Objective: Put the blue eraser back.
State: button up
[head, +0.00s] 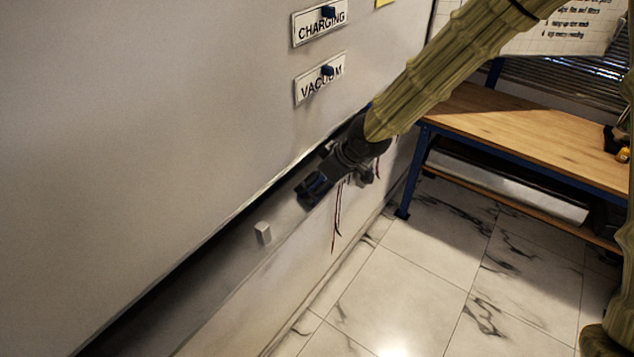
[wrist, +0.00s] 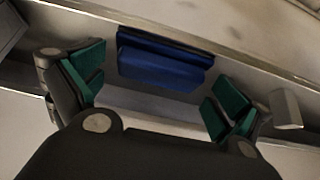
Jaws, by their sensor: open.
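The blue eraser (wrist: 163,62) lies on a narrow pale ledge in the wrist view, along the foot of an upright surface. My gripper (wrist: 156,88) is open, with one teal-padded finger to the left of the eraser and one to the right. Gaps show between the pads and the eraser, and nothing is held. In the head view my gripper (head: 313,190) is low beside the lower edge of the large grey board. A dark blue patch shows at its tip there, but I cannot clearly separate eraser from finger.
A small white block (head: 263,232) sits on the ledge left of my gripper; it also shows in the wrist view (wrist: 285,108) beyond the right finger. Labels CHARGING (head: 320,22) and VACUUM (head: 320,79) are on the board. Loose wires (head: 336,222) hang nearby. A wooden bench (head: 530,135) stands right.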

jog(key=b+v, duration=0.2)
jog(key=v, duration=0.9)
jog(key=shift+s, duration=0.1)
jog(key=s+d+f+m+g, duration=0.1)
jog(key=s+f+m, duration=0.1)
jog(key=s+f, duration=0.5)
jog(key=s+d+f+m+g, duration=0.1)
jog(key=s+f+m, duration=0.1)
jog(key=f, duration=1)
jog(key=s+d+f+m+g, duration=0.1)
jog(key=s+f+m, duration=0.1)
jog(key=s+f, duration=0.5)
jog(key=s+d+f+m+h, duration=0.5)
jog(key=s+d+f, duration=0.9)
jog(key=s+f, duration=0.4)
jog(key=shift+s+d+g, duration=0.2)
jog(key=shift+s+g, duration=0.2)
jog(key=shift+s, duration=0.2)
